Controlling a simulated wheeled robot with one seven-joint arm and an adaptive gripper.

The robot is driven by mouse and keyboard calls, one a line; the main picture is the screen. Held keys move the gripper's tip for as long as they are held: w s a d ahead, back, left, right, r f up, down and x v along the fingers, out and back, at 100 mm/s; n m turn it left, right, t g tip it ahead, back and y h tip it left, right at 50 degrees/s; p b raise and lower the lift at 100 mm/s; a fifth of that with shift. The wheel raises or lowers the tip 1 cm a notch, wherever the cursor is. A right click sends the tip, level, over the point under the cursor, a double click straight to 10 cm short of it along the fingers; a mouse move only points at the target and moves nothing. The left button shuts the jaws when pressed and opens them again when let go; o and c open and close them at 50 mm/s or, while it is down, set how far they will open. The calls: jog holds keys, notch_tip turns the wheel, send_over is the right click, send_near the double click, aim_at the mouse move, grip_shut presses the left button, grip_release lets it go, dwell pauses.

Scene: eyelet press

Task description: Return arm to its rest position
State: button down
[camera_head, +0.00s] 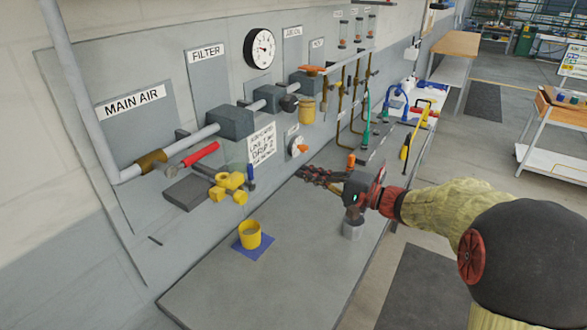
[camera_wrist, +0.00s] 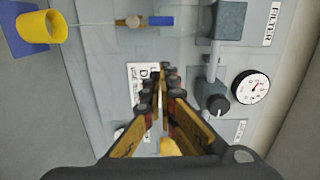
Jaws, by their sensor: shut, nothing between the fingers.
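My gripper (camera_head: 312,176) is shut and empty in the head view. It is held above the grey bench (camera_head: 215,290), close to the wall panel, with my arm reaching in from the right. In the wrist view my gripper (camera_wrist: 164,72) points at the panel, its fingers together with nothing between them. The fingers partly cover a white sign (camera_wrist: 135,85) there; the sign (camera_head: 262,143) also shows in the head view.
A yellow cup (camera_head: 250,236) stands on a blue mat (camera_head: 240,250) on the bench. Yellow fittings (camera_head: 229,187) and a red-handled tool (camera_head: 197,156) are by the panel. A grey block (camera_head: 353,229) stands below my wrist. The front of the bench is clear.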

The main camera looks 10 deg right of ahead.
jog(key=s+a+f+g+h, duration=0.2)
jog(key=s+f+g+h, duration=0.45)
jog(key=s+f, duration=0.9)
jog(key=s+d+r+n+g+h, duration=0.1)
jog(key=s+d+n+h, duration=0.15)
jog(key=s, duration=0.45)
jog(key=s+d+r+n+g+h, duration=0.1)
jog(key=s+d+n+g+h, duration=0.15)
jog(key=s, duration=0.45)
jog(key=s+a+r+n+t+h, duration=0.1)
jog(key=s+r+n+t+h, duration=0.1)
jog(key=r, duration=0.5)
jog(key=shift+s+a+n+t, duration=0.2)
jog(key=shift+s+n+t, duration=0.3)
jog(key=shift+s+t, duration=0.4)
